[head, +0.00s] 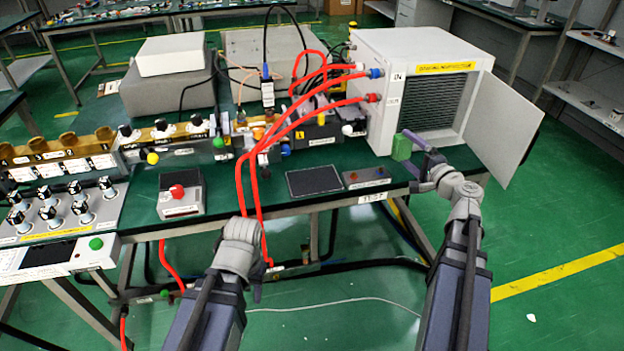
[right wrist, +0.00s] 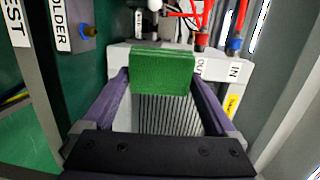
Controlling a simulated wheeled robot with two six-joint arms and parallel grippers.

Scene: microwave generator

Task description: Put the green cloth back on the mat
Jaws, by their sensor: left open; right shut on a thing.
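The green cloth (head: 402,147) shows as a small green block in the head view, in front of the white generator's lower front edge. My right gripper (head: 414,158) is shut on it; in the right wrist view the cloth (right wrist: 162,72) sits between the two purple fingers. I cannot tell whether it touches the bench. A dark flat rectangle with a light border, seemingly the mat (head: 314,180), lies bare on the bench front, left of the cloth. My left gripper (head: 260,268) is low at the bench's front edge, open, with nothing visible in it.
The white generator (head: 375,95) stands behind the cloth, its door (head: 490,125) swung open to the right. Red hoses (head: 240,180) hang over the bench edge near my left gripper. A red-button box (head: 180,198) and a small grey panel (head: 366,177) flank the mat.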

